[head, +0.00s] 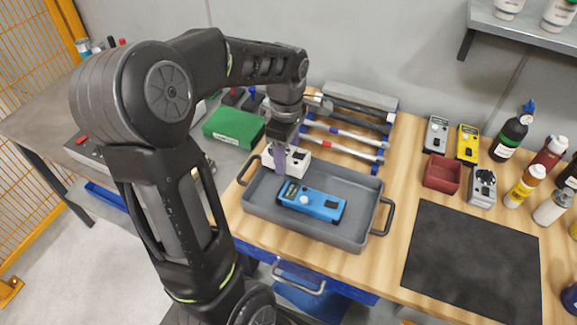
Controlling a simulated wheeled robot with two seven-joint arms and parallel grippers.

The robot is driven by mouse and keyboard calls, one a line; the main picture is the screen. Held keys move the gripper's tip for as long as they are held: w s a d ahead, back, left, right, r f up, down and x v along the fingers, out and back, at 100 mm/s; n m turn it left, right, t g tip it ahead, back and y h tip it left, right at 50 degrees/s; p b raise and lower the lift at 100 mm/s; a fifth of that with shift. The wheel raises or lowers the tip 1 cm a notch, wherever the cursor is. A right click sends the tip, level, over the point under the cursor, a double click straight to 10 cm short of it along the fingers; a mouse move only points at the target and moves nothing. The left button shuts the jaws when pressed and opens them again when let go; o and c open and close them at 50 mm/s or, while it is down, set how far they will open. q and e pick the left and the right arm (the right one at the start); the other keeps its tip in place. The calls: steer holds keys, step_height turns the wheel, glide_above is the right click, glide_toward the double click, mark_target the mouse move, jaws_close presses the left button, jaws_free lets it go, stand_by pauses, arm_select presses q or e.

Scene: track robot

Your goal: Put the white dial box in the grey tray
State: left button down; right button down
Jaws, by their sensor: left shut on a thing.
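The white dial box (295,162) is held by my left gripper (283,158) at the back left part of the grey tray (352,238). It hides part of the tray's rear rim; I cannot tell whether it touches the tray. My left gripper points down and its fingers are shut on the box. The grey tray stands on the wooden bench and has a handle at each end. A blue meter (312,201) lies inside it, taking up its middle. My right gripper does not show.
Several rod-like tools (345,133) lie behind the tray. A green box (234,126) is at the left. A red bin (442,174), a grey device (483,188), meters and bottles stand at the right. A dark mat (475,260) lies bare at the front right.

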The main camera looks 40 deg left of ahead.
mark_target(286, 175)
arm_select(q)
steer(key=shift+s+f, duration=0.1)
steer(key=shift+f, duration=0.2)
step_height(286, 175, down, 3)
steer(key=shift+s+d+r, duration=0.1)
steer(key=shift+s+d, duration=0.05)
steer(key=shift+f, duration=0.55)
steer(key=c, duration=0.9)
jaws_free()
steer(key=shift+c, duration=0.2)
steer(key=o, duration=0.3)
steer(key=shift+a, duration=0.25)
steer(key=shift+o, duration=0.6)
steer(key=shift+r, duration=0.15)
